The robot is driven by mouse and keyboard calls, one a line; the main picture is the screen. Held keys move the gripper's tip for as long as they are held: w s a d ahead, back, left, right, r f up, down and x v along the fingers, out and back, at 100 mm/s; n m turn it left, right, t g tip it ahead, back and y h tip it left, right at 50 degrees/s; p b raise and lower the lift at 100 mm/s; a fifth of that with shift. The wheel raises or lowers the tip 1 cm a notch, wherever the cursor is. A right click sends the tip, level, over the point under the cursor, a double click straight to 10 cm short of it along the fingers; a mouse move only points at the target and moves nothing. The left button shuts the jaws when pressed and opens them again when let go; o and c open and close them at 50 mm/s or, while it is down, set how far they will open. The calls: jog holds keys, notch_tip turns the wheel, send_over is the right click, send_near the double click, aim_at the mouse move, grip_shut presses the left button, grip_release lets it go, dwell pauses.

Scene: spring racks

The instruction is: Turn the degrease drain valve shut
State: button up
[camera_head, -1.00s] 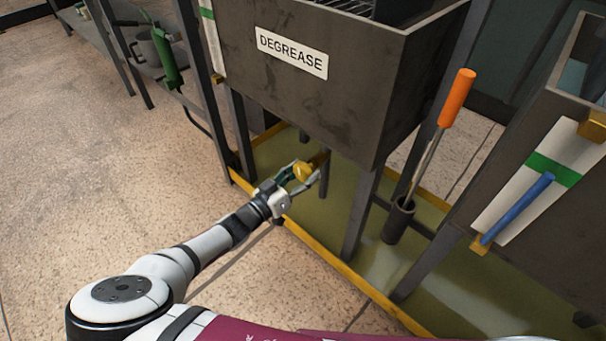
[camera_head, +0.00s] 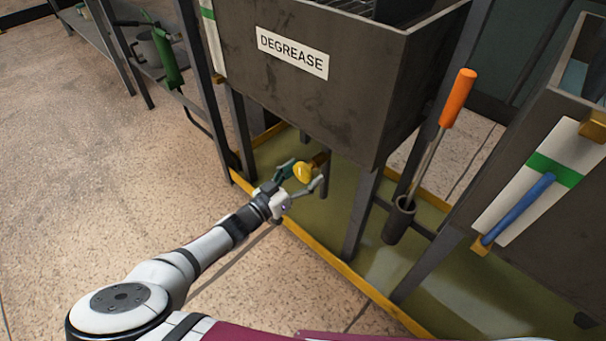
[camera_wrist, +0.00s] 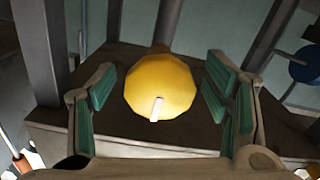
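The degrease tank (camera_head: 330,95) is a dark grey box on legs, labelled DEGREASE. Its drain valve has a round yellow knob (camera_head: 303,172) on a stub below the tank. In the wrist view the knob (camera_wrist: 160,85) faces me, with a short white mark on its lower front. My gripper (camera_head: 305,180) is open, with one finger on either side of the knob. In the wrist view, visible gaps separate the green finger pads from the knob on both sides.
A yellow-edged floor tray (camera_head: 335,262) lies under the tanks. Tank legs (camera_head: 362,215) stand close to the right of my gripper. An orange-handled tool (camera_head: 457,98) stands in a dark holder (camera_head: 398,220). Open floor (camera_head: 110,190) lies to the left.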

aim_at(303, 166)
notch_tip(303, 166, up, 10)
dwell(0.6)
dwell(0.4)
